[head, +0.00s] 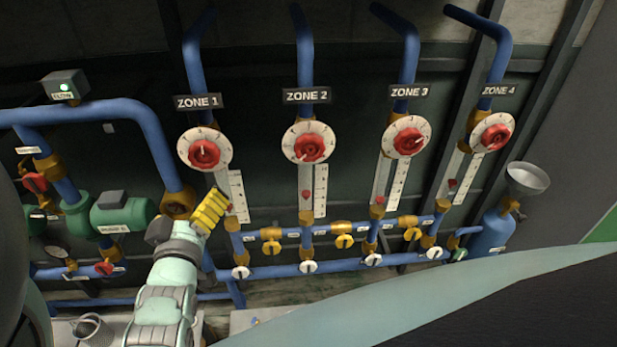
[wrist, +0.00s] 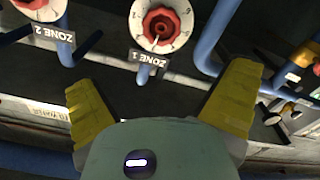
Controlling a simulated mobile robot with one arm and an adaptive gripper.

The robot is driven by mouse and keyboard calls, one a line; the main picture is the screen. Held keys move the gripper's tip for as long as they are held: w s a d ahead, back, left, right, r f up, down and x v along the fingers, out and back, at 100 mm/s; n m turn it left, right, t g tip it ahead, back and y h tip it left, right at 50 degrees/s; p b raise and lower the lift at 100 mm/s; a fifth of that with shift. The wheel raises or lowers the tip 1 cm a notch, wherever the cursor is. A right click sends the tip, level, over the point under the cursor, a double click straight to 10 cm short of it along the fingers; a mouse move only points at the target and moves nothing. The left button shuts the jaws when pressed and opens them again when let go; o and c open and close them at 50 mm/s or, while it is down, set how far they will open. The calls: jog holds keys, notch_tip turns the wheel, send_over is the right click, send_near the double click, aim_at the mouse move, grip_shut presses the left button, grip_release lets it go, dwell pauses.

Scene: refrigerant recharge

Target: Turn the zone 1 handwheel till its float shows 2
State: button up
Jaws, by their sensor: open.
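The zone 1 handwheel (head: 204,153) is a red knob on a round white dial, under the ZONE 1 label (head: 198,102). In the wrist view the handwheel (wrist: 161,23) appears upside down near the top, beyond my fingers. My gripper (head: 210,208) has yellow fingers and is below the dial in the head view, apart from it. In the wrist view my gripper (wrist: 162,82) is spread wide with nothing between the fingers. The zone 1 scale (head: 237,197) stands below the dial, just right of my gripper. My gripper partly covers the tube beside it, and I cannot read its float.
Similar handwheels for zone 2 (head: 309,147), zone 3 (head: 408,141) and zone 4 (head: 492,137) stand to the right. Blue pipes and yellow valves (head: 343,241) run below. A green pump (head: 122,211) is at left, and a blue cylinder (head: 491,232) at right.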

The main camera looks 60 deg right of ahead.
jog(key=p, duration=0.4)
send_near(203, 156)
jog(key=x, duration=0.2)
jog(key=shift+p+x, duration=1.85)
jog(key=shift+x, duration=1.75)
jog(key=shift+p+x, duration=0.45)
jog(key=shift+x, duration=0.75)
jog(key=shift+f, duration=0.15)
jog(key=shift+c, duration=0.2)
jog(key=shift+w, duration=0.1)
jog(key=c, duration=1.1)
